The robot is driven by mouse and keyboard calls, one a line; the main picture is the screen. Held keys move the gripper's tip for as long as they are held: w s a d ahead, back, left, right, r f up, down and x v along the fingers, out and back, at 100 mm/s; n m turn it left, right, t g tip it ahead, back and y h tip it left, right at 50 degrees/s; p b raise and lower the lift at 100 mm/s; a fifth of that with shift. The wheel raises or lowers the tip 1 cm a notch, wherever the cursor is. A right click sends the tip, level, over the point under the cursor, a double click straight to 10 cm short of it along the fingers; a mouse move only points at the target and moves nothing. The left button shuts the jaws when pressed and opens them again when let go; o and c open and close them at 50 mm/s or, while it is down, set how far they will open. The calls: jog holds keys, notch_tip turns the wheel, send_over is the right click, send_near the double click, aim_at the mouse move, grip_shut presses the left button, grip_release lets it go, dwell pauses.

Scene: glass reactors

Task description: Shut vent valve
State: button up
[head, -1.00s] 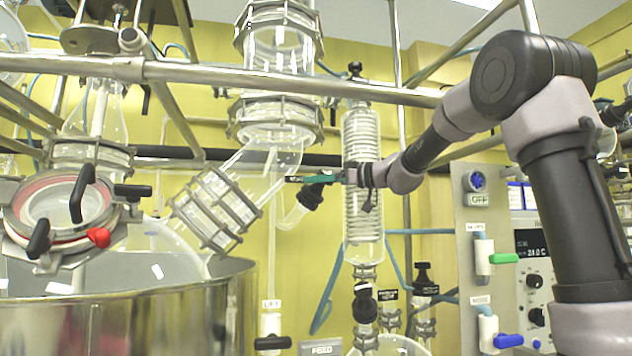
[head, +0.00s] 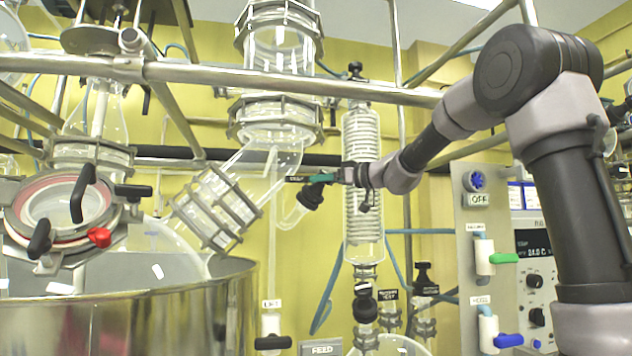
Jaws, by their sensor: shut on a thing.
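My gripper (head: 330,177) reaches in from the right at the middle of the head view. It is shut on a small dark valve handle (head: 310,194), which sits at the upper end of a short curved glass side arm (head: 292,212). The handle is tilted, and the glass arm joins the slanted glass tube left of it. A small dark label lies just left of the fingers. The fingers partly hide the handle. No readable label marks this handle as the vent valve.
A coiled glass condenser (head: 362,180) stands close behind my wrist. A metal rail (head: 290,80) runs above the arm. A steel vessel (head: 130,315) stands at lower left. A control panel (head: 500,260) with green and blue valve handles stands at right.

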jog(key=m+t+h, duration=0.1)
jog(key=m, duration=0.1)
jog(key=m+t+h, duration=0.1)
jog(key=m, duration=0.1)
jog(key=m+t+h, duration=0.1)
jog(key=m+t, duration=0.1)
jog(key=m, duration=0.1)
jog(key=shift+w+d+h, duration=0.25)
jog(key=shift+h, duration=0.05)
jog(key=m+t+h, duration=0.1)
jog(key=m+h, duration=0.3)
jog(key=m, duration=0.1)
jog(key=shift+w+d+f+m+t, duration=0.1)
jog(key=shift+w+d+m+t, duration=0.1)
jog(key=shift+m+t, duration=0.15)
jog(key=shift+m+t+h, duration=0.25)
jog(key=shift+m+h, duration=0.55)
jog(key=shift+m, duration=0.25)
jog(key=shift+w+d+f+m+h, duration=0.1)
jog(key=shift+d+m+h, duration=0.05)
jog(key=shift+m+h, duration=0.4)
jog(key=shift+d+m+h, duration=0.15)
jog(key=shift+m+h, duration=0.2)
jog(key=shift+m, duration=0.4)
jog(key=shift+f, duration=0.1)
jog(key=o, duration=1.4)
